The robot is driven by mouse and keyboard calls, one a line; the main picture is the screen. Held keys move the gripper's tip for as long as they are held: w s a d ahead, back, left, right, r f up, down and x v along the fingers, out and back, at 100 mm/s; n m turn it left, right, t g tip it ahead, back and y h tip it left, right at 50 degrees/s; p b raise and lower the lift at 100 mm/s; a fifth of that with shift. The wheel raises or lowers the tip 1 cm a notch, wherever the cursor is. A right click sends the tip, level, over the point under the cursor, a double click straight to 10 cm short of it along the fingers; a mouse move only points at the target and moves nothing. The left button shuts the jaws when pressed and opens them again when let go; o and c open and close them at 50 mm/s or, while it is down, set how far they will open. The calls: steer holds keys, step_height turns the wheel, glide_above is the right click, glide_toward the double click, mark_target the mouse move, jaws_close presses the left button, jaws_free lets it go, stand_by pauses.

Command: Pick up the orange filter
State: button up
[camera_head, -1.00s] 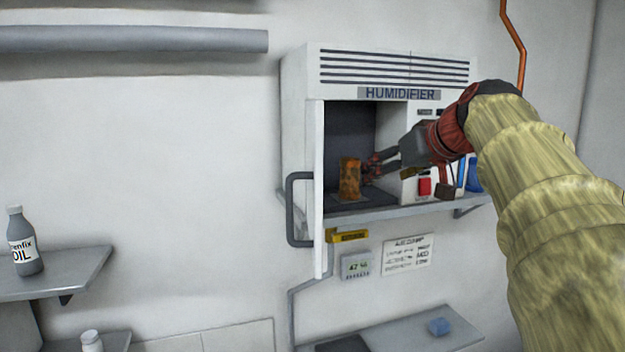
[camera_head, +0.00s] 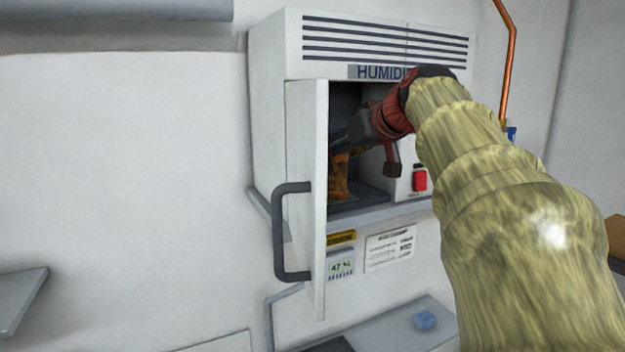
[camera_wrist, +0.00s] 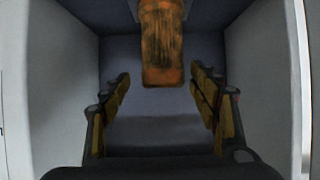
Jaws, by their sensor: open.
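The orange filter (camera_wrist: 162,45) stands inside the dark compartment of the humidifier (camera_head: 265,110). In the head view the filter (camera_head: 340,178) shows partly, its left side cut off by the open door and its top covered by my gripper. In the wrist view my gripper (camera_wrist: 165,95) is open, with one finger at the left and one at the right. The filter is centred between them but lies beyond the fingertips, with grey floor in front of it. Nothing is between the fingers. The filter's top end is cut off by the wrist view's edge.
The humidifier's white door (camera_head: 307,200) stands open towards me, with a dark handle (camera_head: 280,235). The compartment's side walls (camera_wrist: 60,90) are close on both sides of my gripper. A red switch (camera_head: 420,181) is right of the opening.

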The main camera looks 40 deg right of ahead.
steer(key=x, duration=0.3)
steer(key=p+x, duration=0.1)
steer(key=x, duration=0.1)
steer(key=shift+w+a+f+p, duration=0.15)
steer(key=shift+w+f+p, duration=0.15)
steer(key=shift+f, duration=0.15)
steer(key=shift+s+a, duration=0.1)
steer(key=shift+c, duration=0.3)
steer(key=shift+c, duration=0.5)
steer(key=c, duration=1.2)
